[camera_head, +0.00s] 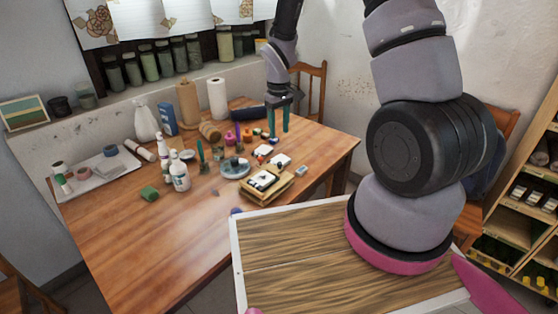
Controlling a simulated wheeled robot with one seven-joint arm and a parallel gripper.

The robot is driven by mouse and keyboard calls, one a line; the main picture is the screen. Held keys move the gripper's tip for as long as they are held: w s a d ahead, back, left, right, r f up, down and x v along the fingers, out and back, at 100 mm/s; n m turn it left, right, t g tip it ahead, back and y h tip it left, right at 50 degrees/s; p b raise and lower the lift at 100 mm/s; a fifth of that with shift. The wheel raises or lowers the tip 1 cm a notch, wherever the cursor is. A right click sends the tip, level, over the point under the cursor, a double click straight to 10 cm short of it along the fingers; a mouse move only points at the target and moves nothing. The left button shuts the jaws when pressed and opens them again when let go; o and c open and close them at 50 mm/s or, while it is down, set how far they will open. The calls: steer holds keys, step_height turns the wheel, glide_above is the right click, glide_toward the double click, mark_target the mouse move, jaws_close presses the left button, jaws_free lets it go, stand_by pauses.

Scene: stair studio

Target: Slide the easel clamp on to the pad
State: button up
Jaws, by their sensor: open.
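My gripper (279,120) hangs over the far right part of the wooden table, its two teal fingers pointing down and apart. It is open, and I see nothing held between the fingers. A low wooden piece (266,187) with a pale pad-like sheet (262,178) and small dark parts on top lies near the table's middle, in front of my gripper and apart from it. I cannot tell for sure which small item is the easel clamp; the things near the fingertips are too small to make out.
A white tray (92,173) lies at left. Chairs stand behind and right. The table's front left is clear.

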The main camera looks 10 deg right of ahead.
mark_target(279, 163)
step_height(279, 163, down, 13)
steer(key=shift+r, duration=0.1)
stand_by(0.4)
jaws_close()
stand_by(1.4)
